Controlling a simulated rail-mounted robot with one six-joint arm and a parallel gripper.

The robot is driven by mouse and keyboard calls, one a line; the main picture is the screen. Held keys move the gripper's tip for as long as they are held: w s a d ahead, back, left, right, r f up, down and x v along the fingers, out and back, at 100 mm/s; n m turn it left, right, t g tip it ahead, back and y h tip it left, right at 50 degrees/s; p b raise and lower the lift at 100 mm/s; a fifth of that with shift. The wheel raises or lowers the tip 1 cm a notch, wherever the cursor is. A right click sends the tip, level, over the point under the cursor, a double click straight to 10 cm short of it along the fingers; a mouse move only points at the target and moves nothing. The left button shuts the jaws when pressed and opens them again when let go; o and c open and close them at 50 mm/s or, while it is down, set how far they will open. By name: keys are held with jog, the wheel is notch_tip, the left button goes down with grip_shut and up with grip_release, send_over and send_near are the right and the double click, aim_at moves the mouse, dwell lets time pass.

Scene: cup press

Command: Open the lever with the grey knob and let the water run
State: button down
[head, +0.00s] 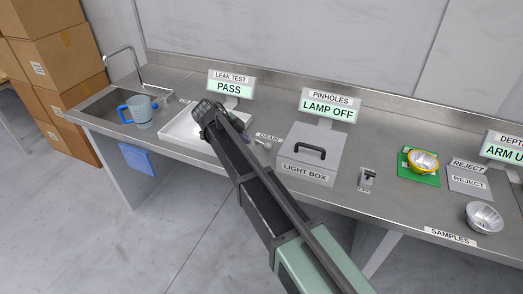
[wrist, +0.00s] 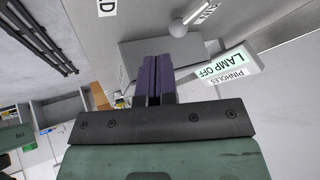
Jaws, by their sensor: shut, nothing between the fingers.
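The lever's round grey knob (wrist: 178,28) shows in the wrist view on a short rod, above my fingertips in the picture. In the head view a small grey lever (head: 263,144) stands beside the DRAIN label, partly behind my arm. My gripper (wrist: 158,60) is shut and empty, its purple fingers together. The fingertips look close to the knob but apart from it. In the head view my gripper (head: 244,138) is mostly hidden by my arm, over the right side of the white tray (head: 180,135). I see no running water.
The grey light box (head: 310,155) with a black handle stands right of the lever. The PINHOLES sign (head: 328,105) and LEAK TEST sign (head: 231,83) stand behind. A blue jug (head: 141,113) is at the sink (head: 105,112) on the left.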

aim_at(267, 148)
jog(key=w+d+f+m+b, duration=0.1)
jog(key=f+b, duration=0.1)
jog(key=w+d+f+m+b, duration=0.1)
jog(key=d+f+m+b, duration=0.1)
jog(key=b, duration=0.1)
jog(key=w+d+f+m+b, duration=0.1)
jog(key=d+f+b, duration=0.1)
jog(key=f, duration=0.1)
jog(key=shift+d+m, duration=0.25)
jog(key=shift+m, duration=0.05)
jog(key=shift+w+d+f+b, duration=0.15)
jog(key=shift+d+f+b, duration=0.05)
jog(key=shift+d+b, duration=0.25)
jog(key=shift+r, duration=0.1)
jog(key=shift+w+d+r, duration=0.1)
jog(key=shift+w+d, duration=0.3)
jog(key=shift+w, duration=0.2)
